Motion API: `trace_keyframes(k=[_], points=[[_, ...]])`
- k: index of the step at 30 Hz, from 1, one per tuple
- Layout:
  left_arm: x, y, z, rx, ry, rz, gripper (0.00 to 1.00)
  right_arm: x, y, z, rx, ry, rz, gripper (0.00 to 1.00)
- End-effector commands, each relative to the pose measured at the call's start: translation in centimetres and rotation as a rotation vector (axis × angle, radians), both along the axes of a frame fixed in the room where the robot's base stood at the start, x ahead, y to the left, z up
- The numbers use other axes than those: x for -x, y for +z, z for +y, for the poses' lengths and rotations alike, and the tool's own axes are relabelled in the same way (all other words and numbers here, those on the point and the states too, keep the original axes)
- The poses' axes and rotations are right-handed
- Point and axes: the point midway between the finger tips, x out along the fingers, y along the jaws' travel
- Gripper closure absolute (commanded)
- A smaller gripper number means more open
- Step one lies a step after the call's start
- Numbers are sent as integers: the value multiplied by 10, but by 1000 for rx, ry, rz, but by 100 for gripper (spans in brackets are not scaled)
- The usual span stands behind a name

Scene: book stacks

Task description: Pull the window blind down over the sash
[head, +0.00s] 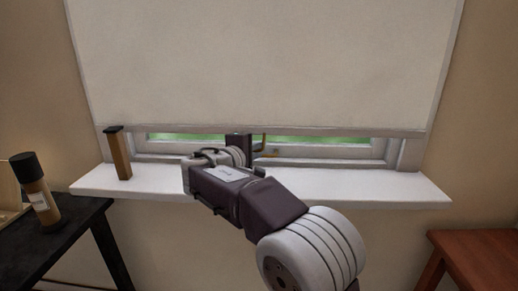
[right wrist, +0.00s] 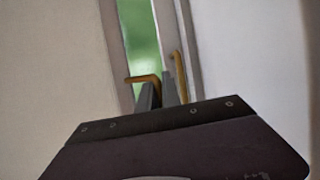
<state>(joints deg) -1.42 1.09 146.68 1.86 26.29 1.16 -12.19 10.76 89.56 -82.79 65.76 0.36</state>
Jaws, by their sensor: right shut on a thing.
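The cream window blind (head: 265,60) hangs over most of the window, its hem just above the sill. Below it a narrow strip of the white sash (head: 345,150) and green outside show. A thin brass pull (head: 264,141) hangs from the hem; it also shows in the right wrist view (right wrist: 143,78). My right gripper (head: 250,148) is shut on this pull, just below the hem, with its fingers partly hidden by the wrist. In the right wrist view the gripper (right wrist: 160,90) points at the sash gap. My left gripper is not in view.
A brass handle (right wrist: 178,72) sits on the sash's bottom rail, close to my fingers. A tan, dark-topped upright object (head: 121,157) stands at the sill's (head: 400,190) left end. A dark table (head: 75,218) with a bottle (head: 40,198) is at left, a reddish table (head: 480,250) at right.

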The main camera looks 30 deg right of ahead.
Motion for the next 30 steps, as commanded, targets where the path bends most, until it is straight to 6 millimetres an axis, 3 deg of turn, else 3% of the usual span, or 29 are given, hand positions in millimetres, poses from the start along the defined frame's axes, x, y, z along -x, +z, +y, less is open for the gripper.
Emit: trace_keyframes(k=[9, 12, 22, 30], points=[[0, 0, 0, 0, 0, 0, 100, -2, -1, 1, -1, 6, 0, 100], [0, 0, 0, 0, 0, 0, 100, -1, 0, 1, 0, 6, 0, 71], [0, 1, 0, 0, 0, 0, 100, 0, 1, 3, 0, 4, 0, 71], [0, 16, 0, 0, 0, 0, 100, 30, 13, 47, -1, 10, 1, 71]])
